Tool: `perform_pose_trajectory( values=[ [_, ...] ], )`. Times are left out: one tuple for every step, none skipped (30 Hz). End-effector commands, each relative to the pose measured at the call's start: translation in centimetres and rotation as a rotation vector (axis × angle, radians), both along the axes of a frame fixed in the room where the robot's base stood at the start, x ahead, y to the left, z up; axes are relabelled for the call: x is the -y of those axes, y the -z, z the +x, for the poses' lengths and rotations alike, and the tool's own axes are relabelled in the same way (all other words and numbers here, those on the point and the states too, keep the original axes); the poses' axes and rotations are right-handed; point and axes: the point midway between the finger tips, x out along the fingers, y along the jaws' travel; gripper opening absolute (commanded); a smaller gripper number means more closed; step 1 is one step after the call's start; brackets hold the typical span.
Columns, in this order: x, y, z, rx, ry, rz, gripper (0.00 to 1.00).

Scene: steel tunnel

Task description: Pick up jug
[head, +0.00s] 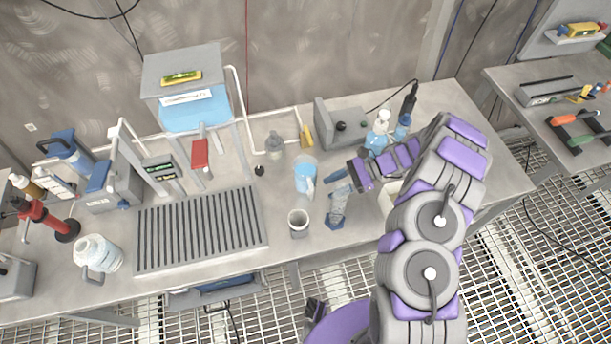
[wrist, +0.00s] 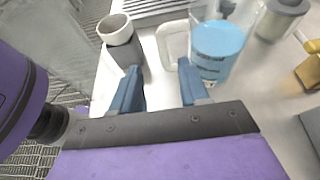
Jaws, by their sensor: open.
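The jug (head: 305,176) is a clear vessel with blue liquid and a pale handle, standing upright on the steel bench. It also shows in the wrist view (wrist: 218,46), with its handle to the left of its body. My gripper (head: 331,199) is open and empty, just right of the jug in the head view. In the wrist view, my gripper's two blue fingers (wrist: 159,70) point toward the handle. The handle appears beyond the gap between the fingertips. The jug's lower part is partly hidden by the right finger.
A grey cup (head: 299,223) stands in front of the jug, near the left finger in the wrist view (wrist: 117,33). A grey flask (head: 275,146) is behind. A ribbed tray (head: 200,232) lies left. A white jug-like container (head: 97,253) stands far left. Bottles (head: 380,130) stand right.

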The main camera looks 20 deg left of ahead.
Motion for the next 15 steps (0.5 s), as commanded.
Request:
perform_pose_trajectory(
  values=[
    [-0.2,0.1,-0.1,0.000,0.000,0.000,0.45],
    [-0.3,0.1,-0.1,0.000,0.000,0.000,0.45],
    [-0.4,0.2,-0.2,0.001,0.000,0.000,0.45],
    [-0.6,0.2,-0.2,0.000,0.000,0.001,0.45],
    [-0.8,0.3,-0.3,0.000,0.000,0.001,0.45],
    [-1.2,0.5,-0.5,0.000,-0.001,0.000,0.45],
    [-1.6,0.6,-0.6,0.001,-0.002,0.001,0.45],
    [-2.0,0.8,-0.7,0.002,-0.002,0.000,0.45],
    [-2.5,1.0,-0.9,0.003,-0.002,-0.002,0.45],
    [-2.9,1.1,-1.0,0.003,-0.001,-0.002,0.45],
    [-3.3,1.3,-1.2,0.003,-0.001,-0.002,0.45],
    [-3.8,1.5,-1.5,0.002,-0.002,0.000,0.45],
    [-4.0,1.6,-1.7,0.002,-0.002,0.000,0.45],
    [-4.3,1.7,-1.9,0.001,-0.002,0.001,0.45],
    [-4.5,1.8,-2.1,0.000,-0.001,0.000,0.45]
  ],
)
